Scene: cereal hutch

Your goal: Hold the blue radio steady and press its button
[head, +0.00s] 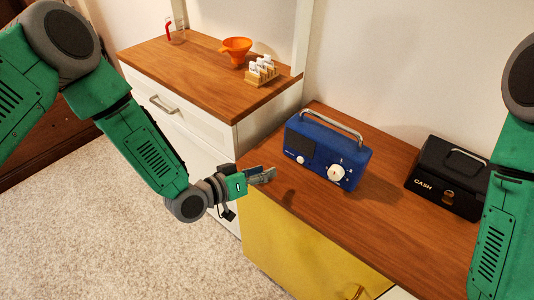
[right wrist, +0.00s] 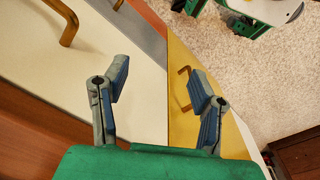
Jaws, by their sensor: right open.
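The blue radio (head: 322,152) stands upright on the wooden top of the yellow cabinet in the head view. It has a silver handle, a dark speaker panel, a large white dial (head: 336,173) and a small white button (head: 301,159) on its front. My left gripper (head: 268,176) is in front and to the left of the radio, near the counter's front edge, apart from it. Its fingers are seen edge-on, so their opening is unclear. My right gripper (right wrist: 160,84) is open and empty in the right wrist view, above cabinet fronts; the radio is not in that view.
A black cash box (head: 447,180) stands right of the radio, partly behind my right arm. On the left, the higher wooden counter (head: 190,72) holds an orange funnel (head: 236,50), a rack of small jars (head: 262,70) and a clear container with a red handle (head: 174,32). Counter space before the radio is clear.

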